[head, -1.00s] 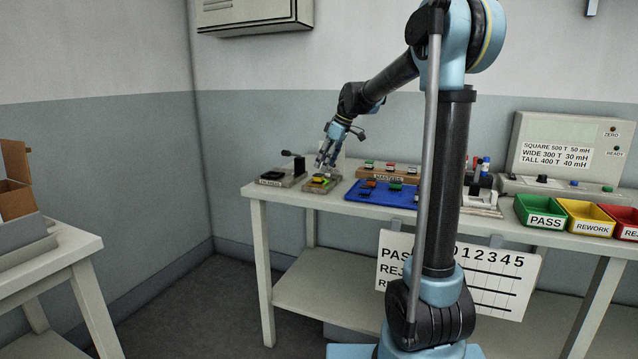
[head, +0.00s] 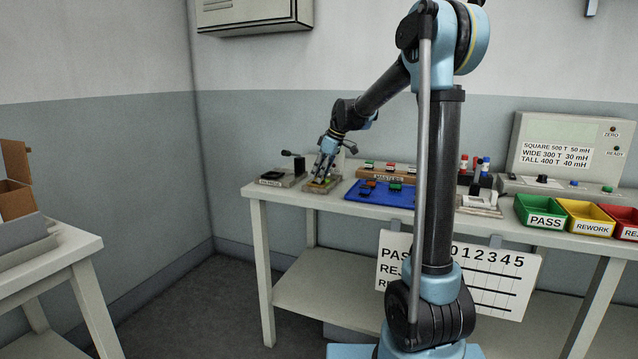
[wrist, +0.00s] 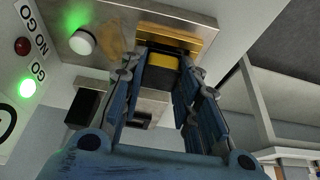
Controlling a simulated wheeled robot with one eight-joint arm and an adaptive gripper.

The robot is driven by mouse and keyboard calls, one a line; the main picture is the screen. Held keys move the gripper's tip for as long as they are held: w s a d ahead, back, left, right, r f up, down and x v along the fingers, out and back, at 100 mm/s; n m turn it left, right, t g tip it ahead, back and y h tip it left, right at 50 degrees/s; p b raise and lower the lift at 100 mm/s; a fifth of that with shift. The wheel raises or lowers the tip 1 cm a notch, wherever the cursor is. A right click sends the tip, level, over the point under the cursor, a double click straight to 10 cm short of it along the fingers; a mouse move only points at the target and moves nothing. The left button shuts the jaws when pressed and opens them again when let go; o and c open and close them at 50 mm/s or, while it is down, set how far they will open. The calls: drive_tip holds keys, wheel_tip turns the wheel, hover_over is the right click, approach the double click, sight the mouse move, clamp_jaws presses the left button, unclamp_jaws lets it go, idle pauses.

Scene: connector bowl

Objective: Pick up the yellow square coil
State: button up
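The yellow square coil (wrist: 163,62) shows in the wrist view as a small block with a yellow band and dark sides, between my fingertips. It sits at a metal test fixture with a brass-coloured strip just beyond it. My gripper (wrist: 165,75) has its two blue fingers apart, one on each side of the coil; firm contact is not clear. In the head view my gripper (head: 322,179) is down at the fixture at the left end of the bench, and it mostly hides the coil.
A GO/NO GO panel (wrist: 30,60) beside the fixture has its green lamp lit. A lever device (head: 283,175) stands close on the left. A blue tray (head: 385,195) with parts and a rack (head: 388,174) are on the right. Green, yellow and red bins (head: 545,211) stand farther right.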

drive_tip(key=shift+c, duration=1.4)
wheel_tip(320, 180, up, 10)
idle(0.7)
